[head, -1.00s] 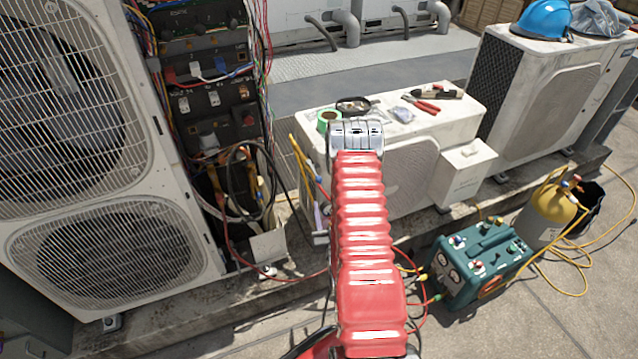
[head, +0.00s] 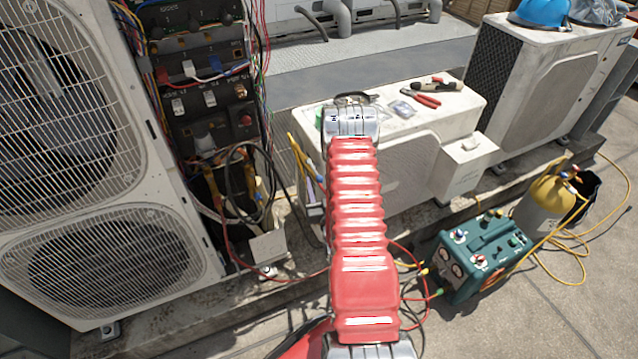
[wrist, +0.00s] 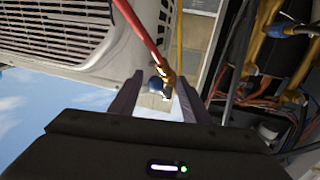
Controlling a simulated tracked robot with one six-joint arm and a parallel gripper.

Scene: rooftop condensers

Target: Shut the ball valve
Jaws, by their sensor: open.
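In the wrist view, my gripper (wrist: 160,80) is open, with one dark finger on each side of a brass fitting (wrist: 169,76) at the end of a red hose (wrist: 138,28). A dark blue knob-like part (wrist: 155,84) sits beside this fitting. I cannot tell whether the fingers touch either one. Brass-coloured pipes with a blue lever-like part (wrist: 288,29) show at the upper right, outside the jaws. I cannot tell for sure which of these is the ball valve. In the head view, my arm hides the gripper.
An open wiring cabinet (head: 205,100) stands beside the tall fan unit (head: 85,150). A white condenser (head: 455,110) carries red-handled pliers (head: 425,99). A green machine (head: 482,256) and a yellow-topped cylinder (head: 545,200) stand at right among hoses. Cables crowd the cabinet's lower part.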

